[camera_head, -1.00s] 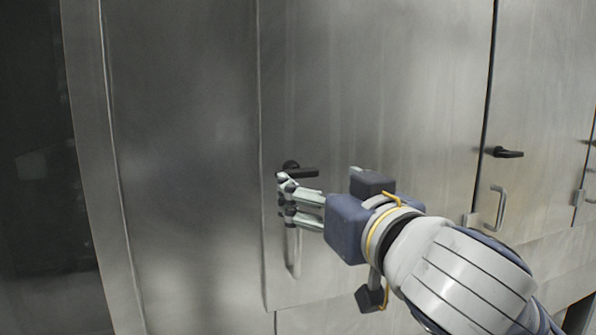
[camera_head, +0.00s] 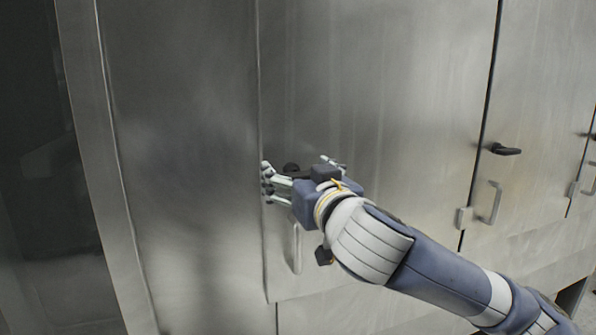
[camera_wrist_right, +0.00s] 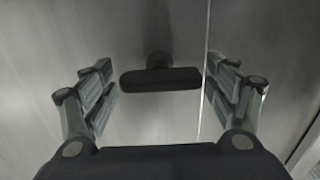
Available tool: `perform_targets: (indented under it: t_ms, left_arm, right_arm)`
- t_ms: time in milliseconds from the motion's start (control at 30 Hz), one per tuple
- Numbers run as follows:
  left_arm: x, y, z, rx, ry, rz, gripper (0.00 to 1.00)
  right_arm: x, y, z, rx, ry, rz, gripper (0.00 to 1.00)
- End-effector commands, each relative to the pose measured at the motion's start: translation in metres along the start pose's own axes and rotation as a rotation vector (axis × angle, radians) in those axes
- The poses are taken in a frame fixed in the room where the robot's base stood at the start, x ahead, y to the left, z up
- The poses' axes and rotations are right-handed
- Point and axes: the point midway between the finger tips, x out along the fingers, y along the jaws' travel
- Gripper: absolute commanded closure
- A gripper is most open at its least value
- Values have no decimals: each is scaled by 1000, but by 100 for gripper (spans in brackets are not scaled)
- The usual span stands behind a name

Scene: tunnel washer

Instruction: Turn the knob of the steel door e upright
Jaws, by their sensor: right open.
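The steel door (camera_head: 380,90) is a tall brushed panel and is closed. Its black knob (camera_head: 291,168) is mostly hidden behind my right gripper in the head view. In the right wrist view the knob's bar (camera_wrist_right: 160,79) lies level across the picture, between the fingers. My right gripper (camera_head: 302,173) is open around the knob, with one finger on each side; it also shows in the right wrist view (camera_wrist_right: 162,92). My left gripper is not in view.
A vertical pull handle (camera_head: 297,250) sits below the knob, partly behind my arm. A neighbouring door to the right has its own black knob (camera_head: 506,149) and pull handle (camera_head: 496,202). A dark opening (camera_head: 35,150) is at the far left.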

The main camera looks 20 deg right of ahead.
Motion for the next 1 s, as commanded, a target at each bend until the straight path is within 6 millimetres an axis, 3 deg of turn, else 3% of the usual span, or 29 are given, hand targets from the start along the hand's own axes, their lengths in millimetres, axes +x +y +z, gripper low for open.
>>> perform_targets:
  t_ms: [167,300,367,733,1000]
  left_arm:
    - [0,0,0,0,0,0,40]
    - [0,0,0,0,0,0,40]
    - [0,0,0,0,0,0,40]
    - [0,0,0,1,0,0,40]
    - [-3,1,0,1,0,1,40]
  right_arm:
    - [0,0,0,0,0,0,22]
    - [0,0,0,0,0,0,54]
    - [0,0,0,0,0,0,64]
    - [0,0,0,-35,0,0,65]
    - [0,-1,0,-192,-1,0,65]
